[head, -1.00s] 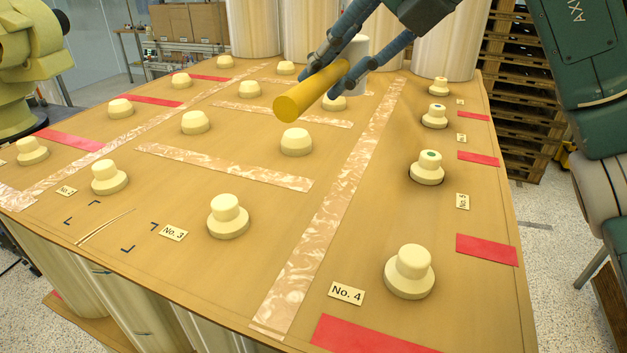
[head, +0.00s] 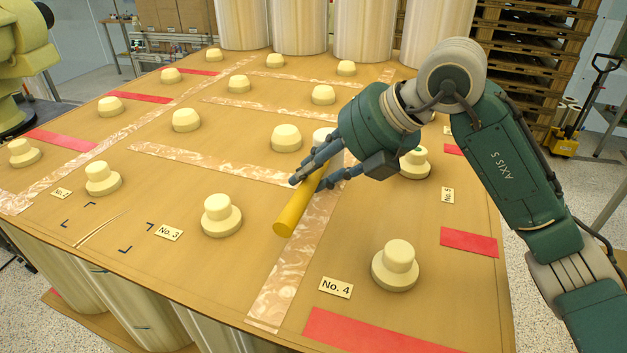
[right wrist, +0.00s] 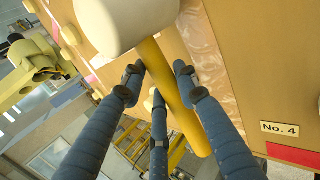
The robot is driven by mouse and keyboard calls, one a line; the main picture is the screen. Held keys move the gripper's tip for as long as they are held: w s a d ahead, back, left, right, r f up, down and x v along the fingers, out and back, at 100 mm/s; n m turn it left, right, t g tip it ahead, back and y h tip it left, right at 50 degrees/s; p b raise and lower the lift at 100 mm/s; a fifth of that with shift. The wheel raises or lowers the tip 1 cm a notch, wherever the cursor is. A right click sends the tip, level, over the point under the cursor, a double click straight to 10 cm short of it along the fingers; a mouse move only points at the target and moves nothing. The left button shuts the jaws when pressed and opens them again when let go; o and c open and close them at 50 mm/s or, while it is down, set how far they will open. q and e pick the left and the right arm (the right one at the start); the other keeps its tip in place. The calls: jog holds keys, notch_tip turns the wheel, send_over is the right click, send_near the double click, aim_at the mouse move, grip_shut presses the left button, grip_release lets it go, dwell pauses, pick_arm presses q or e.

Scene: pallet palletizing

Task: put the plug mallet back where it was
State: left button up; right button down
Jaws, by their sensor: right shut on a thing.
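The plug mallet has a yellow handle (head: 291,216) and a white head, which shows large in the right wrist view (right wrist: 112,22). My right gripper (head: 310,180) is shut on the handle and holds the mallet over the board, near the long patterned strip. In the head view the fingers and wrist partly hide the mallet's head. Black corner marks (head: 124,249) frame an empty patch of the board (head: 190,275) between the No. 2 and No. 3 labels. My left gripper is not in view.
Cream plugs stand on the board, including one by No. 3 (head: 221,215) and one by No. 4 (head: 396,265). Red strips (head: 469,242) lie along the edges. Large pale rolls (head: 363,30) stand behind. An olive machine (head: 22,45) is at far left.

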aim_at(314, 186)
notch_tip(314, 186, down, 3)
jog(key=shift+r, duration=0.15)
jog(key=shift+f, duration=0.2)
jog(key=c, duration=1.3)
grip_release()
